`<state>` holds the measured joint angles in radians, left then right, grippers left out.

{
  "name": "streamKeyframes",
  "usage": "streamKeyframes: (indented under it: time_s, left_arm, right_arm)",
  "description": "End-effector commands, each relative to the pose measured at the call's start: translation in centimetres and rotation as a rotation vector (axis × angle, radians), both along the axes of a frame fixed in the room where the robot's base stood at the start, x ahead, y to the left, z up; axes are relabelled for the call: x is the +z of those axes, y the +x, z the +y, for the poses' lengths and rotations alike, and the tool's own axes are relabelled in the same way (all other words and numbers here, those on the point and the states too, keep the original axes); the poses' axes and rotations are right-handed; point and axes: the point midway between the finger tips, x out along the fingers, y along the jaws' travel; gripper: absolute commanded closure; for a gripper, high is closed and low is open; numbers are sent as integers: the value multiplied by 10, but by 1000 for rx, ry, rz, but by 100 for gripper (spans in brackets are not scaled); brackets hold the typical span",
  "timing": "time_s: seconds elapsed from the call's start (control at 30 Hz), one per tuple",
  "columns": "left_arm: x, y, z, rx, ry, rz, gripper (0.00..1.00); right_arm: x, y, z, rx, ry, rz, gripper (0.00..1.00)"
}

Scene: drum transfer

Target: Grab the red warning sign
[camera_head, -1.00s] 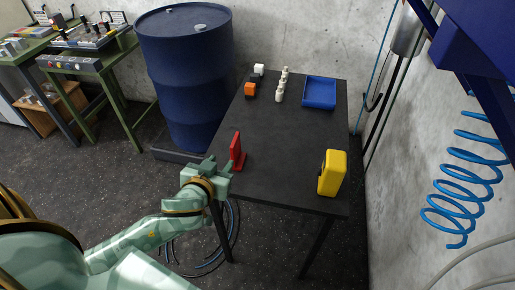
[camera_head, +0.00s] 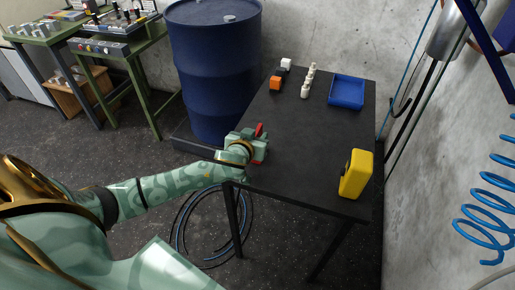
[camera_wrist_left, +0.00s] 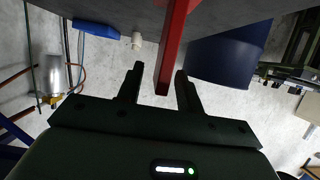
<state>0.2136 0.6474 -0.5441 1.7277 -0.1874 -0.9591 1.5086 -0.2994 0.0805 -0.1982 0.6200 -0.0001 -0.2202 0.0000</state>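The red warning sign (camera_head: 259,129) stands near the left edge of the dark table (camera_head: 312,150). In the head view it is mostly hidden behind my left gripper (camera_head: 262,140). In the left wrist view the red sign (camera_wrist_left: 171,55) reaches down between the two fingers of the left gripper (camera_wrist_left: 160,85). The fingers are open, with a visible gap on either side of the sign. My right gripper is in neither view.
A blue drum (camera_head: 213,75) stands beyond the table's left side. The middle of the table is clear.

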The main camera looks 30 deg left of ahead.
Motion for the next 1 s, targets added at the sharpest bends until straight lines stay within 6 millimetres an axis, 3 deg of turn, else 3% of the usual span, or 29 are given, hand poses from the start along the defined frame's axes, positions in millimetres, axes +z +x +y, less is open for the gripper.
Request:
streamKeyframes:
  time_s: [0.1,0.37,0.5,0.87,1.0]
  left_arm:
    - [-7,13,4,1,1,0,64]
    - [-7,15,4,0,0,2,64]
    - [-7,15,4,0,0,2,100]
    - [-6,15,4,0,-1,1,100]
    - [7,15,4,0,-3,-2,100]
  right_arm:
    - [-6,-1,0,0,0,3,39]
    - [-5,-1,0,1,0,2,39]
    - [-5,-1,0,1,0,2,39]
    - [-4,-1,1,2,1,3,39]
    - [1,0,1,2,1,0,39]
